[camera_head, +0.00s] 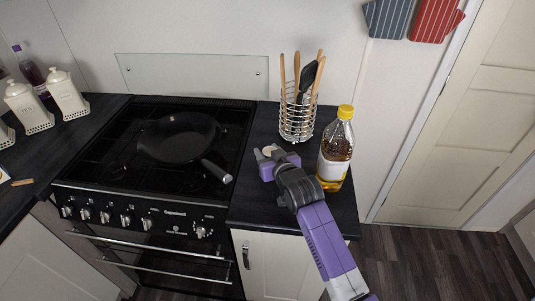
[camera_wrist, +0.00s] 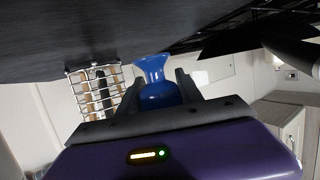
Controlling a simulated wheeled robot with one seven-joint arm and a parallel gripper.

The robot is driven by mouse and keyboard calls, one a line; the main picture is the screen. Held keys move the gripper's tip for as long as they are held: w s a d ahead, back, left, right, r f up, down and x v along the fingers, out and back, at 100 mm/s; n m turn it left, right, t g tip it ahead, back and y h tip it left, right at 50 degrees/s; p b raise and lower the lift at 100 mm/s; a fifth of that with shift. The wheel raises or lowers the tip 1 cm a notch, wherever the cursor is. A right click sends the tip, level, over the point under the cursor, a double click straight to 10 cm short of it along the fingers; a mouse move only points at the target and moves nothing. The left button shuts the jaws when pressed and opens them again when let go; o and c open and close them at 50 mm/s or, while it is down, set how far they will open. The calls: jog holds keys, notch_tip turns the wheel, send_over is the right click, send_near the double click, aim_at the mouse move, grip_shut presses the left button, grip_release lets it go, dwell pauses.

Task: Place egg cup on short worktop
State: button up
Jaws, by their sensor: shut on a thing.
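In the wrist view a blue egg cup (camera_wrist: 155,70) sits between the two fingers of my gripper (camera_wrist: 156,88), which is shut on it. The wrist picture looks upside down, with the dark surface of the short worktop (camera_wrist: 70,35) at the top. The flared blue end of the egg cup is at or very near that surface; I cannot tell whether it touches. In the head view my gripper (camera_head: 267,155) is low over the short worktop (camera_head: 258,208), right of the cooker. The egg cup is not clearly visible there.
A wire utensil holder (camera_head: 297,118) stands behind my gripper, and an oil bottle (camera_head: 335,155) with a yellow cap stands close on the right. A frying pan (camera_head: 178,138) is on the black hob (camera_head: 95,145) at left. The worktop's front left part is clear.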

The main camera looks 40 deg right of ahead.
jog(key=shift+f, duration=0.55)
jog(key=shift+f+b, duration=0.3)
jog(key=shift+f, duration=0.1)
jog(key=shift+f, duration=0.25)
jog(key=o, duration=1.4)
